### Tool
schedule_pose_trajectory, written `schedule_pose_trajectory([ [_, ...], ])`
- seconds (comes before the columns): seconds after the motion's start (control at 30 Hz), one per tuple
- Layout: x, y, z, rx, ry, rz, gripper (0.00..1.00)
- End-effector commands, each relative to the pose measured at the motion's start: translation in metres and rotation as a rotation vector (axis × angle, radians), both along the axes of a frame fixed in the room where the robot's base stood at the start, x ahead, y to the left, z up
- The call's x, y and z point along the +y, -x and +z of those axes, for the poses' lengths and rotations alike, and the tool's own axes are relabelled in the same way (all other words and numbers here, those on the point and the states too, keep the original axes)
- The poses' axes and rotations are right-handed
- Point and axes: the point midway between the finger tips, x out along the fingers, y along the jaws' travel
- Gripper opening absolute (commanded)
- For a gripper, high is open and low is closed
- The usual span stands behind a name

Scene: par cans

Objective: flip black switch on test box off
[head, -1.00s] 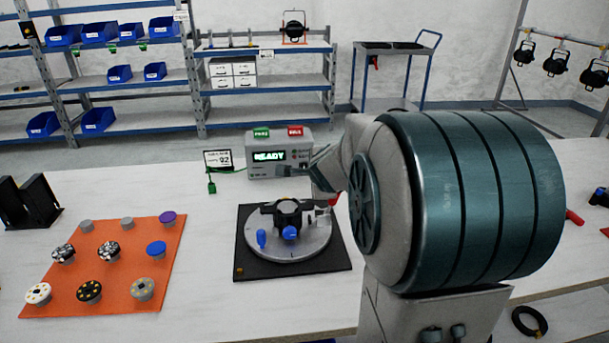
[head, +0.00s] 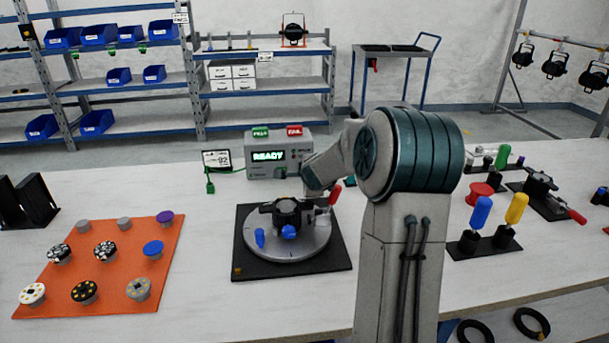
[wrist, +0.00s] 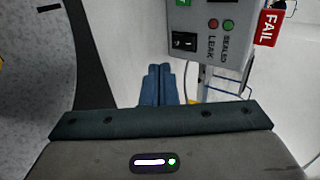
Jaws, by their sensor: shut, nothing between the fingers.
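The test box (head: 280,157) is a grey case at the back of the bench, with a lit READY display. In the wrist view, part of the test box (wrist: 207,12) shows at the top right. Its black switch (wrist: 184,41) is on the front face, left of the LEAK and SEALED lights; I cannot tell which way it is set. My gripper (wrist: 160,69) is shut and empty, its blue fingertips below and a little left of the switch, apart from it. In the head view my arm hides the box's right front, and the fingers cannot be made out.
A black plate with a round grey turntable fixture (head: 317,240) lies in front of the box. A sign (head: 216,160) stands left of it. An orange mat (head: 60,285) with several round parts is at left. Colored-handled tools (head: 482,215) stand at right.

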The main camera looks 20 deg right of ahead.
Motion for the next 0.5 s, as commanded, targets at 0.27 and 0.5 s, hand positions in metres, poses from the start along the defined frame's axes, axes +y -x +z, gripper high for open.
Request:
schedule_pose_trajectory([
  [0.27, -0.010, -0.035, -0.028, 0.002, -0.002, 0.000, 0.00],
  [0.5, -0.017, -0.062, -0.029, 0.001, -0.002, 0.000, 0.00],
])
